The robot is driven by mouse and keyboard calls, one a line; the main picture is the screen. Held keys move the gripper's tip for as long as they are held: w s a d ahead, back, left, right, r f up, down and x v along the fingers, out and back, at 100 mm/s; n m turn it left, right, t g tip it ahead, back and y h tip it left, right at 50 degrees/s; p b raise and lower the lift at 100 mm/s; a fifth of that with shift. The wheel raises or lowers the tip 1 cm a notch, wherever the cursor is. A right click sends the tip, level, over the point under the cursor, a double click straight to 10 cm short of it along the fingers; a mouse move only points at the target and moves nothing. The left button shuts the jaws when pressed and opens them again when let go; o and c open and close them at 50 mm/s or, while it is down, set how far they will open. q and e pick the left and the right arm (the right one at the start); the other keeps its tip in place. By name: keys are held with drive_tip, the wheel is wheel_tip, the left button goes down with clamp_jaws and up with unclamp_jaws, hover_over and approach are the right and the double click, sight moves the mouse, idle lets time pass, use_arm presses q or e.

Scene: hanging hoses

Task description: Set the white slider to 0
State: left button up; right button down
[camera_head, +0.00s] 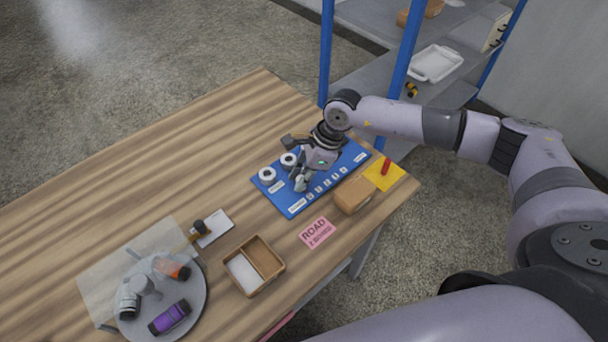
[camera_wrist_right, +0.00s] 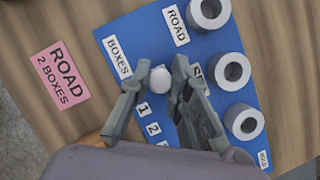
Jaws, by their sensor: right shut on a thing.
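The blue panel (camera_head: 292,207) lies on the wooden table and carries labels, numbers and round grey-white knobs. In the right wrist view the white slider (camera_wrist_right: 160,79) is a small rounded knob on the panel (camera_wrist_right: 122,28), near the BOXES label (camera_wrist_right: 117,58) and beyond the numbers 1 and 2. My right gripper (camera_head: 301,184) is down at the panel. In the wrist view its fingertips (camera_wrist_right: 162,72) are on either side of the slider, shut on it. The fingers hide part of the number row, and I cannot see a 0. My left gripper is out of view.
A pink ROAD 2 BOXES card (camera_head: 317,233), a brown box (camera_head: 352,195) and a yellow mat (camera_head: 396,181) with a red item lie near the panel. A wooden tray (camera_head: 272,284) and a round grey tray (camera_head: 198,318) stand nearer. The table's far left is clear.

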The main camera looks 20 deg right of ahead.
drive_tip(key=c, duration=1.9)
unclamp_jaws()
drive_tip(key=shift+s+a, duration=0.1)
drive_tip(key=shift+a, duration=0.1)
drive_tip(key=o, duration=0.4)
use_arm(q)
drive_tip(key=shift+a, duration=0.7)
use_arm(e)
drive_tip(key=shift+o, duration=0.2)
drive_tip(key=shift+r, duration=0.1)
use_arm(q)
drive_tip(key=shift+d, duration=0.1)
use_arm(e)
drive_tip(key=v, duration=1.1)
drive_tip(key=shift+r, duration=0.4)
drive_tip(key=shift+s+d+f, duration=0.1)
